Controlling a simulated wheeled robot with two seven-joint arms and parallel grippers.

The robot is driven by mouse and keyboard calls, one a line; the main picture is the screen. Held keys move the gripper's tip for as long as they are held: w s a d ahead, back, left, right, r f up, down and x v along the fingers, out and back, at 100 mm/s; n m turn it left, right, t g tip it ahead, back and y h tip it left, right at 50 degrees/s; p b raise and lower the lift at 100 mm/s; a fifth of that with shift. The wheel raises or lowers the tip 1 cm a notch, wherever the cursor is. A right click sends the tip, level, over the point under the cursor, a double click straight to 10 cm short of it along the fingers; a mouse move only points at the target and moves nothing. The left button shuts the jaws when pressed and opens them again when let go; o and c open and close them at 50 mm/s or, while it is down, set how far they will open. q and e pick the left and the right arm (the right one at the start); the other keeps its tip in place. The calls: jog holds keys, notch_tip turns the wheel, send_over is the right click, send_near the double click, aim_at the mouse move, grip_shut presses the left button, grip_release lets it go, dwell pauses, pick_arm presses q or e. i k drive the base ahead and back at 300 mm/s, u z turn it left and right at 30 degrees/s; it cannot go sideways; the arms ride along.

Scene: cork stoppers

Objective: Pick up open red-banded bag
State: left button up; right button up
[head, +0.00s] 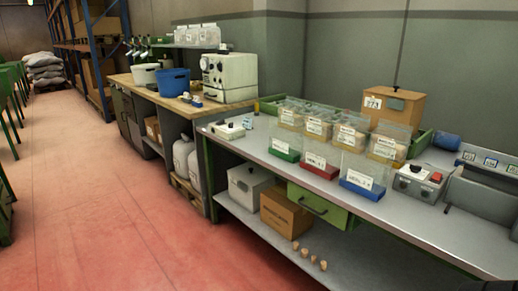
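A clear, upright holder or bag with a red base (319,168) and a white label stands on the grey workbench (262,158). It is between a similar green-based one (284,152) and a blue-based one (362,185). Behind them is a row of clear bags of corks (319,125) with white labels. I cannot make out a red band on any of these bags, nor which is open. Neither gripper can be made out in the head view.
A brown box (394,106) stands behind the bags. A grey control box with a red button (419,182) is to the right, a small white device (227,130) to the left. The red floor (110,210) at left is clear.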

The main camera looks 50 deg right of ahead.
aim_at(322, 151)
jog(key=z, duration=0.05)
jog(key=i, duration=2.25)
jog(key=z, duration=1.05)
jog(key=i, duration=1.45)
jog(key=z, duration=1.25)
